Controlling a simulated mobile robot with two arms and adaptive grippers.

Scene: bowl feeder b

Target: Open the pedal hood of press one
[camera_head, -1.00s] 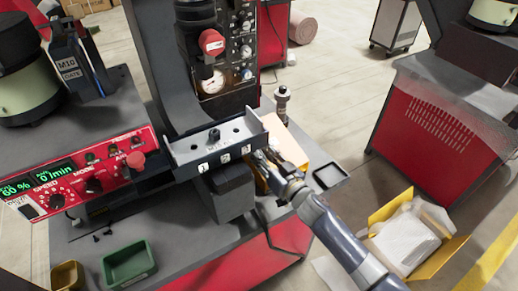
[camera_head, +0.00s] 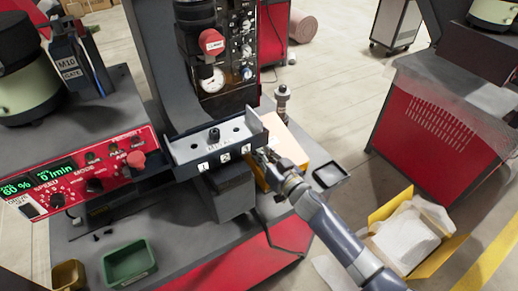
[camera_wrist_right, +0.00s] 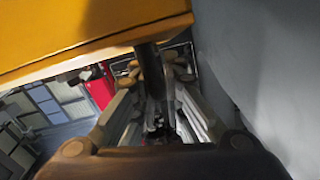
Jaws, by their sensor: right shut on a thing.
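My right gripper (camera_head: 264,158) is at the right end of the grey numbered tray on the press (camera_head: 212,150), beside a yellow part (camera_head: 287,148). In the right wrist view the fingers (camera_wrist_right: 155,75) are closed around a dark rod (camera_wrist_right: 147,58) that meets the underside of a yellow surface (camera_wrist_right: 80,28). I cannot tell for certain whether this yellow surface is the pedal hood or how far it is open. The fingertips are small and partly hidden in the head view. My left gripper is not in view.
A red control panel (camera_head: 85,175) is left of the press. A green bin (camera_head: 128,262) stands at the bench front, a small black tray (camera_head: 328,175) at its right edge. A yellow carton (camera_head: 412,232) is on the floor at right. A grey wall (camera_wrist_right: 255,60) is close beside the fingers.

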